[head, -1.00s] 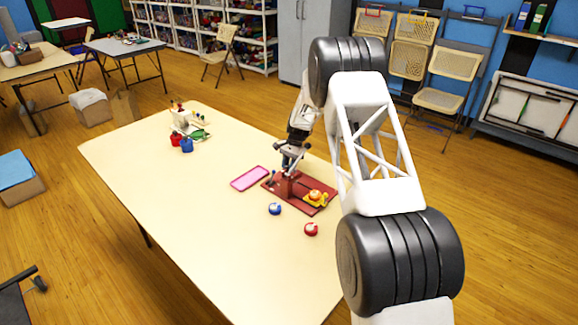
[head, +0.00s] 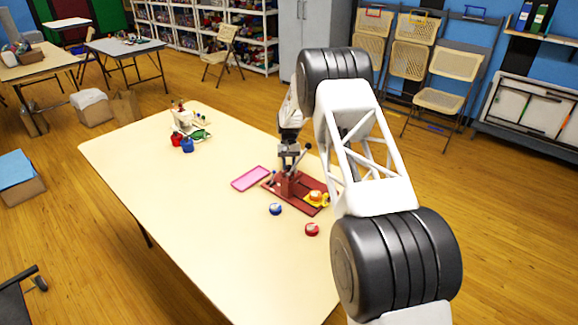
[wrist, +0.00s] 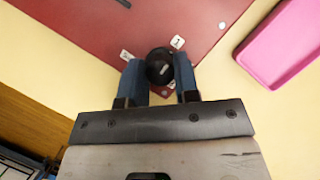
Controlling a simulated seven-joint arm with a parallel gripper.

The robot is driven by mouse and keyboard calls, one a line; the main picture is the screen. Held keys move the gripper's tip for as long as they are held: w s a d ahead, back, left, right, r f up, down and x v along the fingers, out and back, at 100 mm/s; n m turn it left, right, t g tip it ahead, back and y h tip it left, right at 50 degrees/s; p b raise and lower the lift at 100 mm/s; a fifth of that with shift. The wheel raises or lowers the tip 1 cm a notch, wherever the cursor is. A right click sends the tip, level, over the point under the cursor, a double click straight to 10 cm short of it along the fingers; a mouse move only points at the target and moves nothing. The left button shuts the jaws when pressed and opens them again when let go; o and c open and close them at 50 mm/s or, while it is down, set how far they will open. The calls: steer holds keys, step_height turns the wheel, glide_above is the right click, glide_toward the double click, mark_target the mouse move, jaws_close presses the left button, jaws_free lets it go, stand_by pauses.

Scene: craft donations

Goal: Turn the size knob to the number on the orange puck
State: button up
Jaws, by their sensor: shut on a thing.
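A round black knob (wrist: 160,70) with a pale pointer mark sits at a corner of the red base (wrist: 120,22), seen in the wrist view. My gripper (wrist: 159,62) is shut on the knob, a blue finger on each side. Small white tags stand around it; one (wrist: 177,42) reads 1, the others are partly covered or too small to read. The orange puck (head: 316,195) lies on a yellow holder on the red base in the head view. Its number is too small to read there. The knob is hidden there behind the press and my arm.
A pink tray (head: 251,179) lies left of the red base. A blue puck (head: 275,209) and a red puck (head: 311,229) lie in front. A pale machine (head: 184,120) with red and blue jars stands at the table's far end. The table's near-left part is clear.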

stand_by(0.4)
steer(key=o, duration=0.9)
steer(key=shift+r, duration=0.15)
steer(key=v, duration=0.7)
steer(key=shift+w+r, duration=0.15)
steer(key=shift+r, duration=0.05)
steer(key=shift+r, duration=0.1)
